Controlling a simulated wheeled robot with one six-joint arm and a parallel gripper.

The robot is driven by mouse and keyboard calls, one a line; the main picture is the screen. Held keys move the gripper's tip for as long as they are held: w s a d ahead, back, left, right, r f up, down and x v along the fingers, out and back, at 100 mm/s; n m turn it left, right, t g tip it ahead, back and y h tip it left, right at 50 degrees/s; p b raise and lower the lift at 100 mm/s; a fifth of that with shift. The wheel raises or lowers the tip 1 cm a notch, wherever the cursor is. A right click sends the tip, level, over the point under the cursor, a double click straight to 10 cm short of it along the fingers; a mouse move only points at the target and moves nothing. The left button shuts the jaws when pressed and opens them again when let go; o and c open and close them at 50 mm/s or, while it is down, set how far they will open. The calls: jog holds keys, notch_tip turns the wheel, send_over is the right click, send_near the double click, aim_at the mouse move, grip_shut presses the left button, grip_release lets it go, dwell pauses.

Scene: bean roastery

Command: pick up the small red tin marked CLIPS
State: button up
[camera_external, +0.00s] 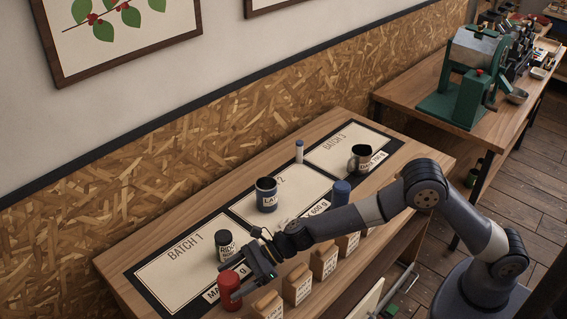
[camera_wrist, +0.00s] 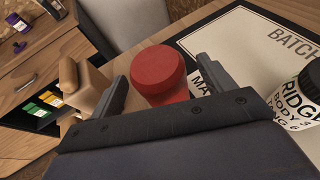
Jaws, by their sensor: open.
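The small red tin (camera_external: 230,287) stands on the table near the front edge of the BATCH 1 card; no CLIPS marking can be read on it. In the wrist view the red tin (camera_wrist: 160,75) shows its round top between the two fingers. My gripper (camera_external: 247,281) is open and reaches down to the tin from the right. In the wrist view my gripper (camera_wrist: 162,88) has a finger on each side of the tin, with a gap visible at least on the right; I cannot tell whether the left finger touches.
A black-and-white labelled jar (camera_external: 226,246) stands close behind the tin; this jar (camera_wrist: 300,100) is at right in the wrist view. Several tan bags (camera_external: 298,285) line the front edge. A dark mug (camera_external: 266,194) and blue-capped items stand farther back.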

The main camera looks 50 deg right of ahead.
jog(key=shift+x, duration=0.85)
jog(key=shift+s, duration=0.1)
jog(key=shift+c, duration=0.5)
jog(key=shift+r, duration=0.1)
jog(key=c, duration=1.2)
